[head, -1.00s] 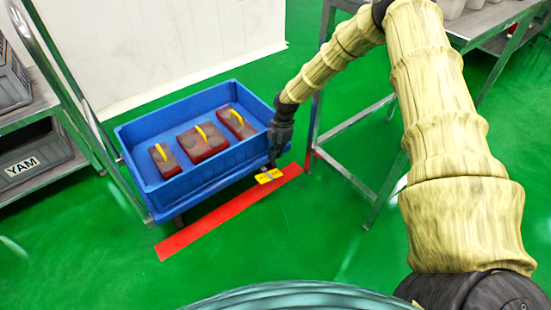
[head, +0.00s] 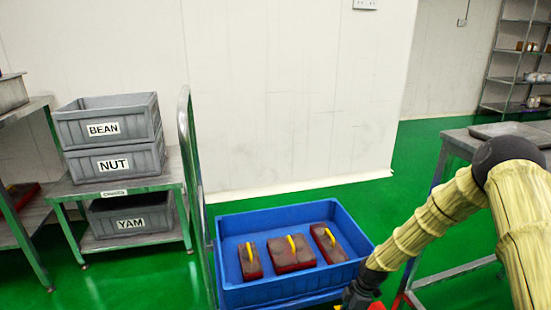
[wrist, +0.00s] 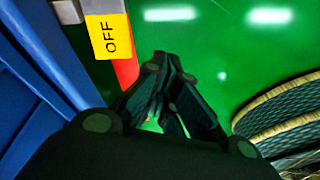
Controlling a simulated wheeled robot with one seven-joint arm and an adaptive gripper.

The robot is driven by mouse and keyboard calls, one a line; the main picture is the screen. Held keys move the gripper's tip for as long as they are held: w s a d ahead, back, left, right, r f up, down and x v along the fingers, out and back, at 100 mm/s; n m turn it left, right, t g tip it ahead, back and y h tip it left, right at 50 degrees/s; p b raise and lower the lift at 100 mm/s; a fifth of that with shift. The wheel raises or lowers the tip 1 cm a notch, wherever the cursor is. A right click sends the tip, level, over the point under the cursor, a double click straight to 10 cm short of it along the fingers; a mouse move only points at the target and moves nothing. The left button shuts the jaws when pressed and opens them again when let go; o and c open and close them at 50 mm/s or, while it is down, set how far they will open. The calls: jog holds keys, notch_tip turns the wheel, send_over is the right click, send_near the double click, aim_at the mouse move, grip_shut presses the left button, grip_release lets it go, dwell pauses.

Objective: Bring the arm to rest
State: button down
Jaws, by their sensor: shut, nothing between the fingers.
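My gripper (wrist: 166,75) points down in the wrist view, with its black fingers together and nothing between them. In the head view my gripper (head: 352,300) is at the bottom edge, by the front right corner of the blue crate (head: 235,298), and its tips are cut off. My arm comes in from the right in its pale yellow sleeve. The blue crate holds a left block (head: 250,268), a middle block (head: 285,258) and a right block (head: 330,249), each dark red with a yellow handle.
A yellow OFF label (wrist: 108,38) and a red strip (wrist: 125,72) lie beside the crate. A cart handle (head: 184,140) stands left of it. Grey BEAN (head: 80,122), NUT (head: 85,168) and YAM bins (head: 105,223) are on a rack. A metal table (head: 455,140) stands right.

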jog(key=s+a+f+m, duration=0.2)
jog(key=s+m, duration=0.1)
jog(key=s, duration=0.4)
jog(key=s+a+f+m, duration=0.2)
jog(key=s+m, duration=0.1)
jog(key=s, duration=0.4)
jog(key=s+a+f+m, duration=0.2)
jog(key=s+a+m, duration=0.1)
jog(key=s, duration=0.4)
jog(key=s+d+r+m+h, duration=0.15)
jog(key=s+m, duration=0.25)
jog(key=s, duration=0.4)
jog(key=s+d+r+m+h, duration=0.1)
jog(key=s+d+r+m, duration=0.2)
jog(key=s, duration=0.6)
notch_tip(320, 180, up, 37)
jog(key=m+p, duration=0.1)
jog(key=p, duration=3.8)
jog(key=shift+t, duration=0.3)
jog(key=shift+s+r+h, duration=0.1)
jog(key=shift+h, duration=0.15)
